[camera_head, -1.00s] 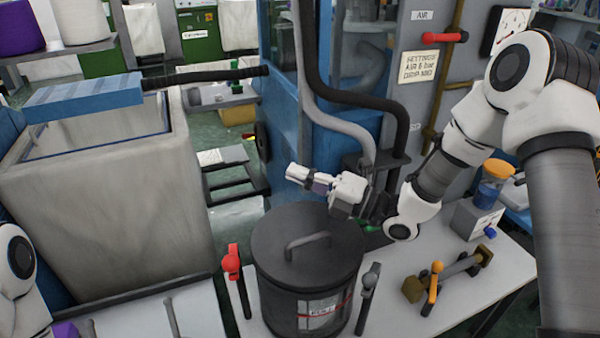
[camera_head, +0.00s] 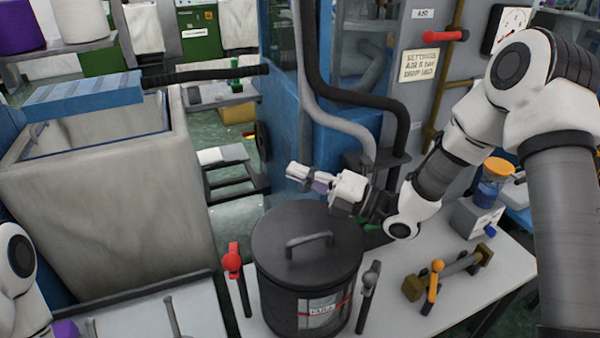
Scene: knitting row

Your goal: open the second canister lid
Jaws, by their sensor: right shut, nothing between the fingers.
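A dark grey canister (camera_head: 290,297) stands upright on the light table, with a white and red label on its front. Its round lid (camera_head: 285,258) is on top, with a bar handle (camera_head: 309,240) across it. A red-knobbed lever (camera_head: 234,264) stands at its left side and a grey lever (camera_head: 368,291) at its right. My right gripper (camera_head: 296,174) is above and behind the canister, apart from the lid, pointing left; it is shut and empty. My left gripper is out of view; only part of my left arm shows at the lower left edge.
A valve piece with an orange handle (camera_head: 435,279) lies right of the canister. A blue-filled, orange-capped cup unit (camera_head: 490,188) stands behind it. A large grey bin (camera_head: 110,210) fills the left. Hoses (camera_head: 345,98) hang behind my right gripper.

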